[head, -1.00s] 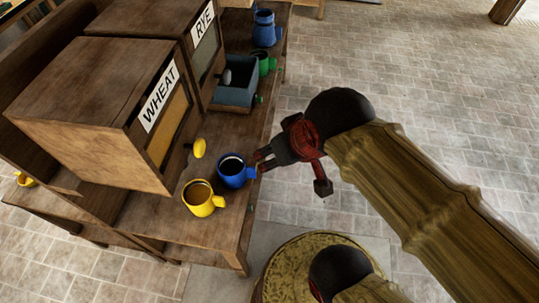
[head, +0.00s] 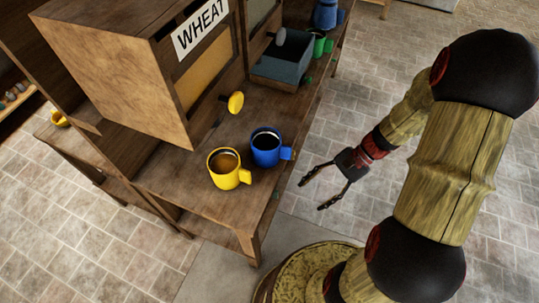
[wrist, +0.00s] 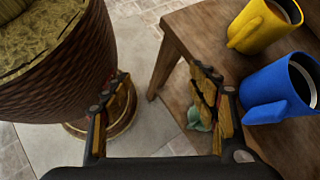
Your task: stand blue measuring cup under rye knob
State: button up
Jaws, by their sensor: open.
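The blue measuring cup (head: 266,147) stands upright on the wooden bench, its handle toward the bench's right edge. It shows at the right of the wrist view (wrist: 285,88). The grey rye knob (head: 280,36) sticks out from the farther bin, above a blue-grey open box (head: 268,70). The RYE label is out of view now. My gripper (head: 311,195) is open and empty, off the bench's edge, to the right of and nearer than the blue cup. In the wrist view its spread fingers (wrist: 162,90) have nothing between them; the cup is outside them, to the right.
A filled yellow cup (head: 225,176) stands close beside the blue cup, below the yellow wheat knob (head: 235,102). A green cup (head: 321,44) and a blue jug (head: 327,14) stand farther along the bench.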

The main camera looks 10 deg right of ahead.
notch_tip(320, 180, down, 6)
jog(key=w+m+t+y+b, duration=0.2)
jog(key=w+m+y, duration=0.1)
jog(key=m+y, duration=0.1)
jog(key=m+t+y, duration=0.2)
jog(key=m+t, duration=0.5)
jog(key=t, duration=0.2)
send_near(285, 150)
jog(key=w+a+f, duration=0.2)
jog(key=w, duration=0.1)
jog(key=b+x, duration=0.1)
jog(key=x, duration=0.3)
jog(key=b+x, duration=0.1)
jog(key=x, duration=0.2)
jog(key=shift+s+a+r+b, duration=0.2)
jog(key=shift+s+b, duration=0.05)
jog(key=shift+b, duration=0.05)
jog(key=c, duration=0.4)
jog(key=c, duration=1.1)
grip_shut()
